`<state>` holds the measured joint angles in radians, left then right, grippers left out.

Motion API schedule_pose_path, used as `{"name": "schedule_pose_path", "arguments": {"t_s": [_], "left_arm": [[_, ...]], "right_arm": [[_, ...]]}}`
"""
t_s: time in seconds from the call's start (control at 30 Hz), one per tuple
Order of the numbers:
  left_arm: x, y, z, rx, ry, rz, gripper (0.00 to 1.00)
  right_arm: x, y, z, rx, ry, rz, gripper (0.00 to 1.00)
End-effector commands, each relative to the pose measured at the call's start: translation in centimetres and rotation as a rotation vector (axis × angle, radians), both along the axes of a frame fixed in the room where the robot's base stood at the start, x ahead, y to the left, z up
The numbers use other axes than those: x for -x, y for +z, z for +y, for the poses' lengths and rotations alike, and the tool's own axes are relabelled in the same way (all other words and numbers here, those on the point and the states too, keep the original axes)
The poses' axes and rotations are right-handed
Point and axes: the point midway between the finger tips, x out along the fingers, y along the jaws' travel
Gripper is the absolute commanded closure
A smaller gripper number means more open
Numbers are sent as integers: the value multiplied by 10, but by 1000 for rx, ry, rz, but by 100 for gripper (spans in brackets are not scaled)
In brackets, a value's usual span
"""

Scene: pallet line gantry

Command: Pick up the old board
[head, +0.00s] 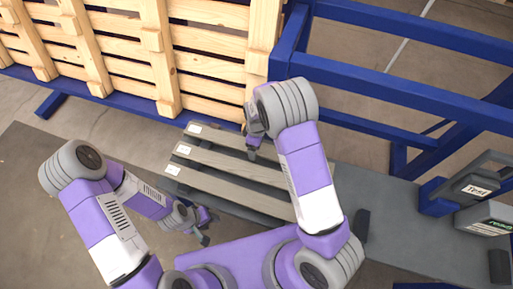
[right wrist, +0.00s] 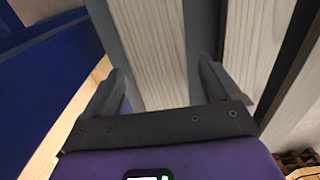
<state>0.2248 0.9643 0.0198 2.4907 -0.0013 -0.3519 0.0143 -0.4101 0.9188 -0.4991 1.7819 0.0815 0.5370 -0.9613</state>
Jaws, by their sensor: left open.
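Three weathered grey boards lie side by side on a dark rack in the head view: a far board (head: 220,136), a middle board (head: 228,161) and a near board (head: 215,184). Each has a white label at its left end; I cannot tell which is the old board. My right gripper (head: 253,154) points down over the far boards, partly hidden by its arm. In the right wrist view its fingers (right wrist: 165,85) are apart, with a pale board (right wrist: 148,45) in line between them; I cannot tell contact.
A wooden pallet (head: 125,45) stands on its side against a blue frame (head: 390,60) behind the boards. A grey box with a green label (head: 487,219) and a blue stand (head: 436,198) are at the right. Bare floor (head: 30,160) lies at the left.

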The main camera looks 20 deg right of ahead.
Motion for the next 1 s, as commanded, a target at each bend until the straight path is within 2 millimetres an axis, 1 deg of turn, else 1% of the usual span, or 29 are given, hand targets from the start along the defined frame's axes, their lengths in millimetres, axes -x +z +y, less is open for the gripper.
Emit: {"name": "schedule_pose_path", "arguments": {"t_s": [0.03,0.07,0.4,0.43,0.63,0.73,0.87,1.0], "left_arm": [[0,0,0,0,0,0,56],[0,0,0,0,0,0,56],[0,0,0,0,0,0,56],[0,0,0,0,0,0,56],[0,0,0,0,0,0,56],[0,2,0,0,0,0,56],[0,5,0,0,0,0,56],[0,10,0,0,0,0,56]], "right_arm": [[0,0,0,0,0,0,19],[0,0,0,0,0,0,23],[0,0,0,0,0,0,75],[0,1,0,0,0,-1,77],[-1,2,0,0,1,-1,77],[-1,10,1,-1,2,-3,77],[-2,34,1,-2,0,-6,77],[-1,63,1,-2,1,-5,77]]}}
